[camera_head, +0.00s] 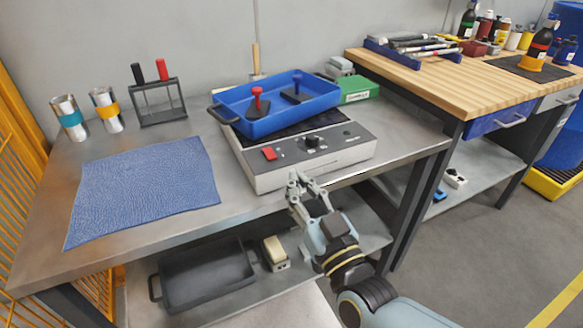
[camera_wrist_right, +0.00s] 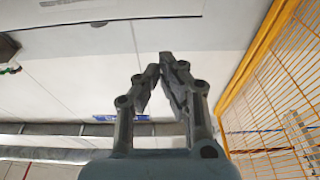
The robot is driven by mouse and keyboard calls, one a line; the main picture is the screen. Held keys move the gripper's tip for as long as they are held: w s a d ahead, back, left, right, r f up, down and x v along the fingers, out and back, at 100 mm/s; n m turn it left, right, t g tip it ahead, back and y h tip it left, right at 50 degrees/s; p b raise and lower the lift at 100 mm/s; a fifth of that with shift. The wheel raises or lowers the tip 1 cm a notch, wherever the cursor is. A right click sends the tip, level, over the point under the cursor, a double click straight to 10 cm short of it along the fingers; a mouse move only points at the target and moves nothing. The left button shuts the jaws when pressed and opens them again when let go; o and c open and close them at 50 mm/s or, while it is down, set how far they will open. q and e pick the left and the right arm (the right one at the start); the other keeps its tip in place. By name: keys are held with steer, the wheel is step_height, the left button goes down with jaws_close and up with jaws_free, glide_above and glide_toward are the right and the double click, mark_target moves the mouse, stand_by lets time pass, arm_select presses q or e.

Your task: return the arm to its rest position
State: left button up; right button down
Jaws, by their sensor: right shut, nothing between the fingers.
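My right gripper (camera_head: 303,184) is in front of the steel table's front edge in the head view, just below the grey control box (camera_head: 310,153). It is shut and empty. In the right wrist view the right gripper (camera_wrist_right: 163,66) points up toward the pale ceiling and wall, with its fingertips together and nothing held. My right arm comes in from the bottom right of the head view. My left gripper is in neither view.
The steel table (camera_head: 190,222) carries a blue tray (camera_head: 270,125) with two stamp-like tools, a blue mat (camera_head: 143,190), two cans and a small rack (camera_head: 158,100). A black tray (camera_head: 205,275) lies on the lower shelf. A wooden workbench (camera_head: 450,85) stands right. Floor at lower right is clear.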

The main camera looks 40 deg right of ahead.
stand_by(0.7)
steer(key=s+f+n+g+y, duration=0.2)
steer(key=s+f+g, duration=0.35)
steer(key=f, duration=0.85)
steer(key=s+f+n+g+y, duration=0.15)
steer(key=s+f+g, duration=0.4)
steer(key=f, duration=0.95)
steer(key=s+d+f+g, duration=0.1)
steer(key=s+f+g, duration=0.3)
steer(key=s, duration=0.9)
steer(key=s+d+f+g, duration=0.1)
steer(key=s+f+g, duration=0.3)
steer(key=s+f, duration=0.4)
steer(key=s, duration=0.5)
steer(key=shift+s+d+f, duration=0.15)
steer(key=shift+s+d, duration=0.1)
steer(key=shift+s, duration=0.1)
